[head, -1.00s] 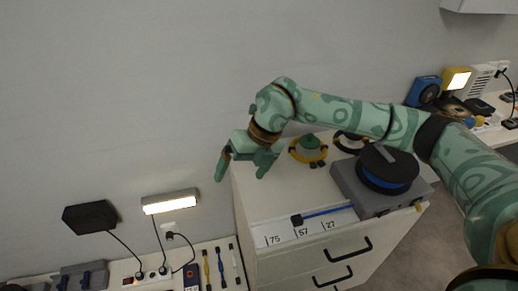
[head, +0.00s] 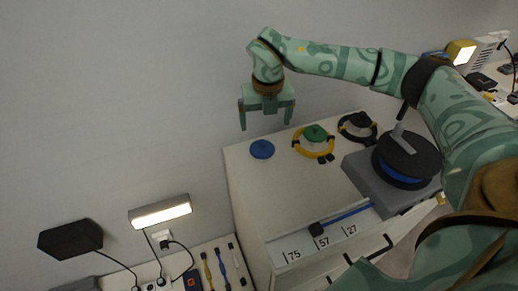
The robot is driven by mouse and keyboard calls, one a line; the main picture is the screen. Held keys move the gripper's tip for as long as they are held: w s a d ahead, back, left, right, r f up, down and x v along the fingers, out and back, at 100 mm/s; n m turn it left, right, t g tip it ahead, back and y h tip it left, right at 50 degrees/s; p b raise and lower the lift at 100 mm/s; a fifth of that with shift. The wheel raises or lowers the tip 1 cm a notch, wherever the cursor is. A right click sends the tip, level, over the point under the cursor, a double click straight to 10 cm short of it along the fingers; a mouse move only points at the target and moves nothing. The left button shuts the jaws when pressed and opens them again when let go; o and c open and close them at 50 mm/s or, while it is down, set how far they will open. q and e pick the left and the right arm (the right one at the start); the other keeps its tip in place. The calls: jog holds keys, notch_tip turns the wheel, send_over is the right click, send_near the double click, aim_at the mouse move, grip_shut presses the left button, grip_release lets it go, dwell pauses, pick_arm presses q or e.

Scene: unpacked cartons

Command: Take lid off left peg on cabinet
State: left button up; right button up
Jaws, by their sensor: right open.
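A round blue lid (head: 262,150) sits at the left of the cabinet top (head: 285,195), near its back left corner; a peg under it cannot be seen. To its right are a green lid (head: 315,132) with a yellow ring around it and a dark lid (head: 358,121) with a black ring. My right gripper (head: 266,124) is open and empty, its fingers pointing down. In the picture it appears just above the blue lid, apart from it; the exact height is hard to tell. My left gripper is not in view.
A grey box (head: 362,178) with a black and blue round reel (head: 405,160) stands at the right of the cabinet top. A strip with numbers (head: 291,255) and a blue bar (head: 347,218) lie near the front. The wall is close behind.

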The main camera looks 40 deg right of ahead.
jog(key=b, duration=0.1)
send_over(262, 142)
jog(key=s, duration=0.1)
notch_tip(262, 142, down, 4)
jog(key=shift+f, duration=0.2)
jog(key=shift+w+f+b, duration=0.1)
jog(key=shift+f+b, duration=0.3)
jog(key=shift+f, duration=0.3)
jog(key=f+b, duration=0.1)
jog(key=f, duration=0.2)
jog(key=f+b, duration=0.1)
jog(key=f, duration=0.1)
jog(key=shift+w+b, duration=0.3)
jog(key=shift+w, duration=0.1)
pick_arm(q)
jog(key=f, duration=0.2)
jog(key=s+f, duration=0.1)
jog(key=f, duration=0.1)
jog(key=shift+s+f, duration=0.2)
pick_arm(e)
jog(key=shift+r, duration=0.3)
jog(key=c, duration=1)
